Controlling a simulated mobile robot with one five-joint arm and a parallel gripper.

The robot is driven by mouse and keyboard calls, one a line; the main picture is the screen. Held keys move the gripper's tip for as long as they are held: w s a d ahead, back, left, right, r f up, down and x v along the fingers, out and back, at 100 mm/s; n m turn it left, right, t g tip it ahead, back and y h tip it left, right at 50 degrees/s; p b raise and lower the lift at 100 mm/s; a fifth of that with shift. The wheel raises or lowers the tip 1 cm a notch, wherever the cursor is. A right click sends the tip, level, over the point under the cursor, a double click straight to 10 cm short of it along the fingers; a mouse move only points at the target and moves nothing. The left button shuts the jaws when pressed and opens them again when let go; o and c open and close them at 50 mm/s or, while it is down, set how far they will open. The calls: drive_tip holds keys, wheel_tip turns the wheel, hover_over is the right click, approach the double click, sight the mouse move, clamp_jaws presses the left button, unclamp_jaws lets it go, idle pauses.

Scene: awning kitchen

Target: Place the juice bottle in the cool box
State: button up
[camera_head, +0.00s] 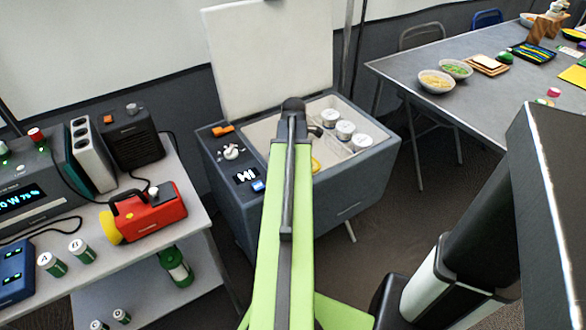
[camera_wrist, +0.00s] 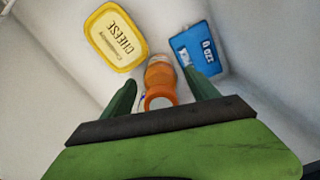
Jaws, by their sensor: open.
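The cool box (camera_head: 358,192) stands open in the head view, its white lid (camera_head: 262,60) raised at the back. My green arm reaches over it and hides part of the inside; my gripper is hidden there. In the wrist view my gripper (camera_wrist: 159,82) is open inside the box, its dark fingers on either side of the orange juice bottle (camera_wrist: 160,76). The bottle's cap end points toward the camera. I cannot tell whether the fingers touch it or how it rests. A yellow cheese tub (camera_wrist: 115,38) and a blue pack (camera_wrist: 199,50) lie beyond it, left and right.
Several white-topped cans (camera_head: 345,130) stand in the box's right part. A shelf unit with a red-and-black lantern (camera_head: 148,212) is at left. A grey table (camera_head: 465,85) with bowls stands back right.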

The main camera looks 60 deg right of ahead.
wheel_tip(320, 180, up, 12)
drive_tip(key=p, duration=1.2)
drive_tip(key=shift+r, duration=0.15)
drive_tip(key=shift+r, duration=0.1)
